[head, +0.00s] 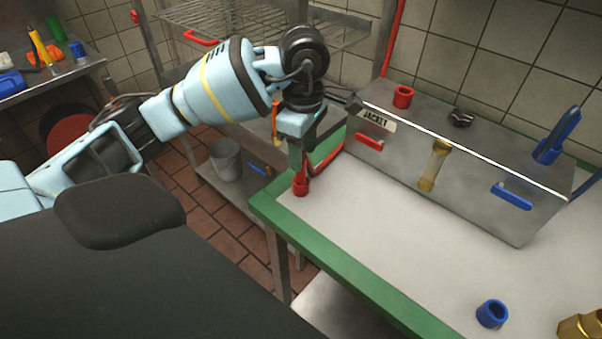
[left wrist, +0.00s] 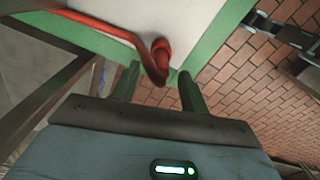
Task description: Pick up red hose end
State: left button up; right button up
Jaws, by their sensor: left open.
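The red hose end (head: 301,185) is at the far-left corner of the green-edged table, with the red hose (head: 331,158) running back from it beside the steel box. In the left wrist view the red hose end (left wrist: 162,52) shows beyond my fingertips, roughly between their lines. My left gripper (head: 297,160) points down just above the hose end in the head view. Its two fingers are apart in the left wrist view (left wrist: 158,80), with nothing visibly held between them. Whether a finger touches the hose cannot be told. My right gripper is not in view.
The steel box (head: 455,188) marked JACKET, with red and blue handles, stands at the table's back. A blue ring (head: 492,313) and a brass fitting (head: 581,326) are at the front right. The white tabletop (head: 390,235) between is clear. A wire rack (head: 270,22) stands behind my arm.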

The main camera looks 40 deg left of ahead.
aim_at(301, 175)
pick_arm(q)
jog(key=f, duration=0.5)
jog(key=shift+s+a, duration=0.2)
jog(key=shift+a, duration=0.05)
grip_shut()
